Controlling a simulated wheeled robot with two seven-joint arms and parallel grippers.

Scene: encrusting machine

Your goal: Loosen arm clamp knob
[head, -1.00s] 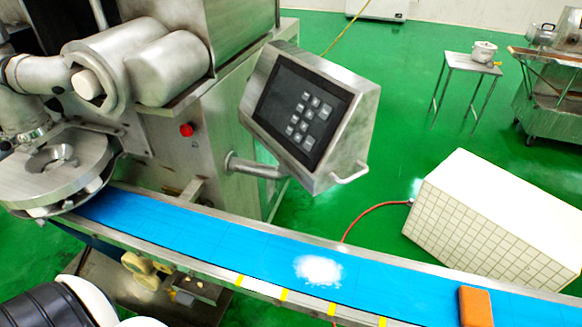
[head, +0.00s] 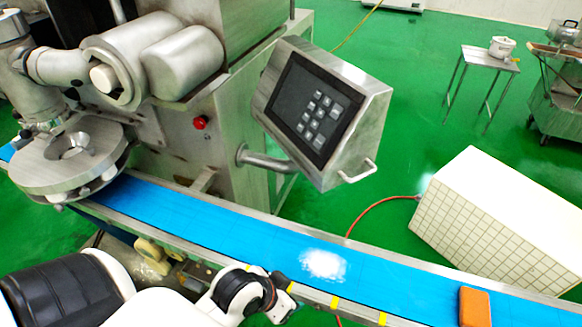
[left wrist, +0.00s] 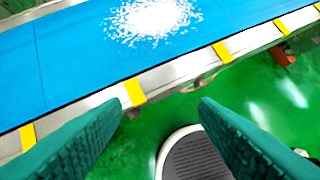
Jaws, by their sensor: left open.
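The control panel (head: 318,110) is a grey steel box with a dark keypad face, held by a horizontal support arm (head: 265,160) from the machine body. A round collar (head: 243,156) shows at the arm's machine end; I cannot make out a separate clamp knob. My left arm reaches in from the lower left in the head view, its wrist at the conveyor's near edge, well below the panel. My left gripper (left wrist: 160,104) shows two teal fingers, apart and empty, at the conveyor's near side. My right gripper is in neither view.
A blue conveyor belt (head: 220,228) crosses between my left arm and the panel, with white powder (head: 323,264) and an orange block (head: 475,307) on it. A red button (head: 200,122) is on the machine. A white tiled box (head: 500,220) stands right, on open green floor.

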